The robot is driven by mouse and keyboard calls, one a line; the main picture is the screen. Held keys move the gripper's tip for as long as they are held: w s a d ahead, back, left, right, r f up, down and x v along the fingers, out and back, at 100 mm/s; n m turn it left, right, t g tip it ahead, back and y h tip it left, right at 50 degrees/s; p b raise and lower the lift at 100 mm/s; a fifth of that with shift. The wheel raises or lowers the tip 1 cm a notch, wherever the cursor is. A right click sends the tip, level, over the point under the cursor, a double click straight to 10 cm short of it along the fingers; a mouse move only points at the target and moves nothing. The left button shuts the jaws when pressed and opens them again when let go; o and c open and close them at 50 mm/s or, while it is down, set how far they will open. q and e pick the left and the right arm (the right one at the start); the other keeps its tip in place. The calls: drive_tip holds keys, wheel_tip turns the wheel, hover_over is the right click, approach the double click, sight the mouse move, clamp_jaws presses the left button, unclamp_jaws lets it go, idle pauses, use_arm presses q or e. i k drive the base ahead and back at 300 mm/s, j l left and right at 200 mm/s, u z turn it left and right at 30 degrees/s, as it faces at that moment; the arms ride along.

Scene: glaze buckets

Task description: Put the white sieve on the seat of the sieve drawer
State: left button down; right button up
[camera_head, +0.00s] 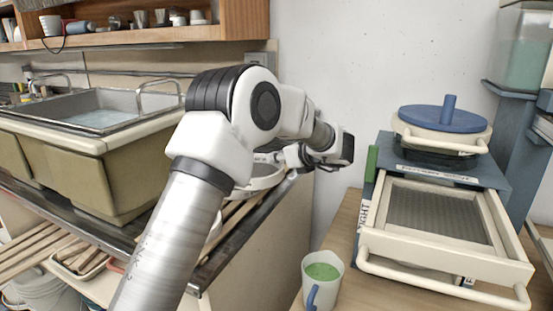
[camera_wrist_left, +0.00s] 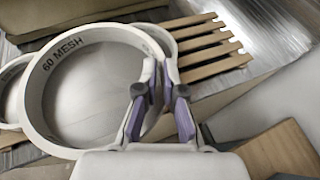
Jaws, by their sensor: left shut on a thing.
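The white sieve (camera_wrist_left: 62,117) is a round ring marked "60 MESH" in the left wrist view. It also shows in the head view (camera_head: 262,183), partly hidden behind my arm, over the slatted rack by the sink. My left gripper (camera_wrist_left: 160,92) is shut on the sieve's rim at its right side; in the head view the gripper (camera_head: 284,160) is small and partly hidden. The sieve drawer (camera_head: 440,270) stands out from a blue-grey cabinet at the right, with a cream frame around a grey mesh-like floor (camera_head: 435,215). My right gripper is not in view.
A white mug (camera_head: 337,290) with green contents stands left of the drawer. A blue-lidded cream tub (camera_head: 440,138) sits on the cabinet. The sink (camera_head: 100,115) is at the left. Another white ring (camera_wrist_left: 12,95) shows beside the held sieve.

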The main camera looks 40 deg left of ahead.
sight(434, 212)
drive_tip(key=k+l, duration=0.9)
drive_tip(key=l, duration=0.25)
